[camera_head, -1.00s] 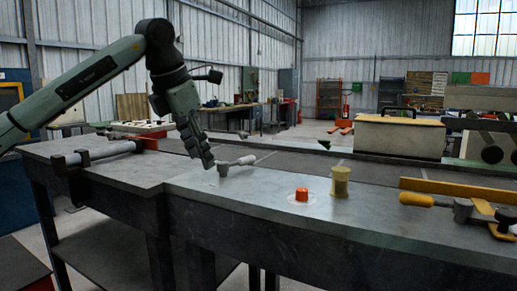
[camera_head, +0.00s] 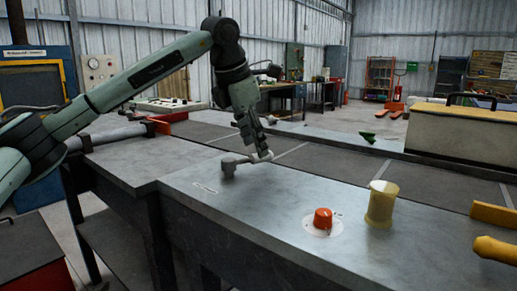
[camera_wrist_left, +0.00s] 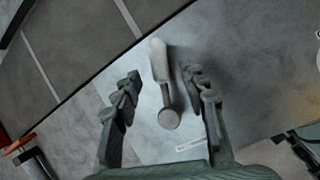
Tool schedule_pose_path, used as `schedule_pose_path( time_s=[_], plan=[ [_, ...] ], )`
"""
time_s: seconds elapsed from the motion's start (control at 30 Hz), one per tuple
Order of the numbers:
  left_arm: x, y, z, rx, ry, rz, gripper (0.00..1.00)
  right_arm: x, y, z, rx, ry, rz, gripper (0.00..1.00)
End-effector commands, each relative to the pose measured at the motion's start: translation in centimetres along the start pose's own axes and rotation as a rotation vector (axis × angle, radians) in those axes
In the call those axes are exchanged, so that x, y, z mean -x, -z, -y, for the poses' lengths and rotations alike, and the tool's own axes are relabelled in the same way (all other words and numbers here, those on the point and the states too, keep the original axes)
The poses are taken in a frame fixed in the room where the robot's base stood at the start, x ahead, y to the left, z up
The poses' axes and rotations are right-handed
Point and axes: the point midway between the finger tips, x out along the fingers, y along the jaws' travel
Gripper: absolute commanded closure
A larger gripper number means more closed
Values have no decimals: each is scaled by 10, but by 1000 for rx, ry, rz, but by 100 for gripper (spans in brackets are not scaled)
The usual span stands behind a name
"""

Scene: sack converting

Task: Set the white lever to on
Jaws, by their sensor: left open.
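The white lever (camera_head: 246,160) stands on the grey metal bench top, with a round grey pivot and a pale handle pointing right in the head view. My left gripper (camera_head: 263,152) reaches down from above at the handle's end. In the left wrist view the lever's handle (camera_wrist_left: 158,60) lies between the two fingers of my open left gripper (camera_wrist_left: 164,82), with a gap on both sides. The handle is nearer the right finger there. The fingertips partly hide the handle's end in the head view. My right gripper is not in view.
A small label (camera_head: 204,187) lies beside the lever. A yellow handle (camera_head: 495,250) is at the right edge. The bench between lever and knob is clear.

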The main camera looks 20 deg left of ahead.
Motion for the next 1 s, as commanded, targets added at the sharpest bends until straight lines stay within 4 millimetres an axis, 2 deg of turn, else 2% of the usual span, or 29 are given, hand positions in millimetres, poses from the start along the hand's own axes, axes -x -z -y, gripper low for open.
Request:
schedule_pose_path(
  time_s=[0.1,0.23,0.57,0.9,1.0],
  plan=[
    [-17,0,0,0,1,-1,57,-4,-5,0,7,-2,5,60],
    [-28,0,0,0,1,0,57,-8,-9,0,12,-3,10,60],
    [-32,0,0,-1,0,1,59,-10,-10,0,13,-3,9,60],
    [-32,0,0,-1,0,1,100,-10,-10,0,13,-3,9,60],
    [-32,0,0,-1,0,1,100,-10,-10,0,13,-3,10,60]
  ],
)
